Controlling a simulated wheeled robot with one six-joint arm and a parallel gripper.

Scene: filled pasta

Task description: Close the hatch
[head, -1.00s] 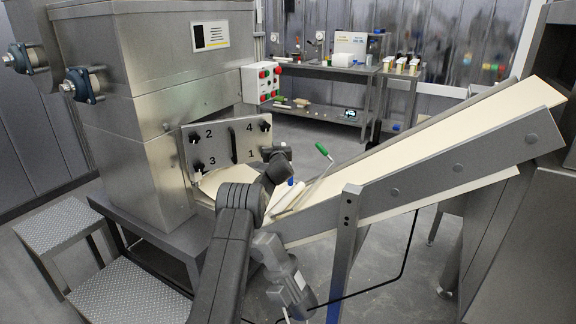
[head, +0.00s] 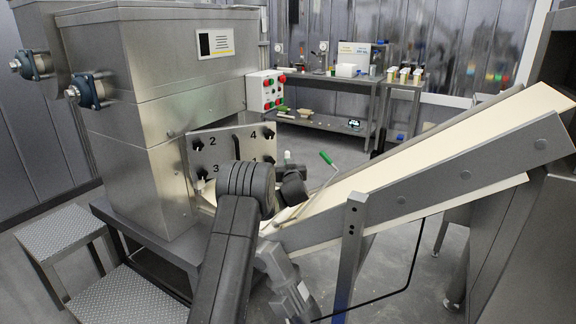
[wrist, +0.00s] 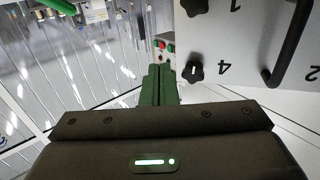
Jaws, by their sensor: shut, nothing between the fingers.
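The hatch (head: 224,145) is a pale metal plate with numbered black knobs and a dark upright bar handle, on the side of the steel machine. In the head view my arm covers its lower right part. It also shows at the upper right of the wrist view (wrist: 235,65), with knob 4, another knob and the handle. Whether it stands ajar is hard to tell. My gripper (wrist: 160,85) has dark green fingers pressed together, empty, beside the edge of the plate near knob 4.
A control box (head: 266,92) with red and green buttons is behind the hatch. Tread-plate steps (head: 65,228) stand at left.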

